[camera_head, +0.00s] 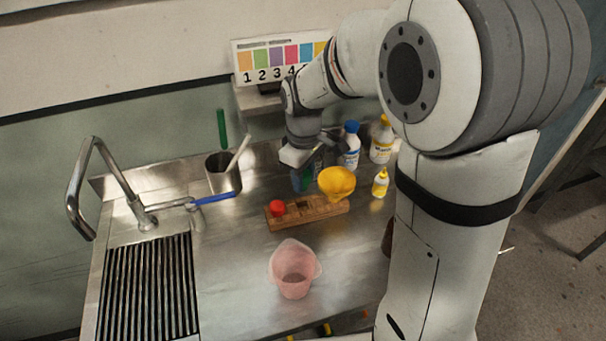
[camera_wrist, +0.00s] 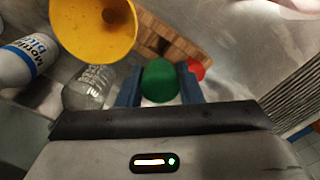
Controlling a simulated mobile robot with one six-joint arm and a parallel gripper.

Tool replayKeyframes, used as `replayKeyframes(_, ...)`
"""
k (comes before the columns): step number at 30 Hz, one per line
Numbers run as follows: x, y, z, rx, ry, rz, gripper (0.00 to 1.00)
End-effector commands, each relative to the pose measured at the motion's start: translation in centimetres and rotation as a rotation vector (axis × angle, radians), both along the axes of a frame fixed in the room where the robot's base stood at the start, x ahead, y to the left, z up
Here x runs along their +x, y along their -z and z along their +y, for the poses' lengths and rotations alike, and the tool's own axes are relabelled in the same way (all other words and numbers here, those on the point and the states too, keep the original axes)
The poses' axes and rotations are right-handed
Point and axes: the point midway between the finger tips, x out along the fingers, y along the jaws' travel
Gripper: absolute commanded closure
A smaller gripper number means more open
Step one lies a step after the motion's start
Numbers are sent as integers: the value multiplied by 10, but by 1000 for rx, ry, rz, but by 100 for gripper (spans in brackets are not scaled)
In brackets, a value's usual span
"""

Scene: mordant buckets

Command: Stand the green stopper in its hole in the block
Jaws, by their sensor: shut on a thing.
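The green stopper (camera_wrist: 160,82) is between the two blue fingers of my gripper (camera_wrist: 160,90) in the wrist view, and the gripper is shut on it. The wooden block (camera_head: 318,217) lies on the steel counter in the head view. It also shows beyond the fingers in the wrist view (camera_wrist: 172,42). A red stopper (camera_head: 277,208) stands at the block's left end. In the head view my gripper (camera_head: 303,181) is behind the block, and the stopper in it is hard to make out. The stopper's lower end and the hole for it are hidden.
A yellow funnel (camera_head: 337,181) is at the block's right end, close to my gripper. A clear jar (camera_wrist: 88,88) is near the left finger. Several bottles (camera_head: 381,183) stand to the right. A pink jug (camera_head: 293,271) stands in front; a steel pot (camera_head: 223,176) stands left.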

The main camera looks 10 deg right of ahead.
Motion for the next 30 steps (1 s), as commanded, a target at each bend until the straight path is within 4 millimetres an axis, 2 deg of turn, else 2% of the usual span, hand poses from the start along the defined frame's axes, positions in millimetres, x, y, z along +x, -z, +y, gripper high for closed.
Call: replayKeyframes(30,0,62,-1,0,1,1,89)
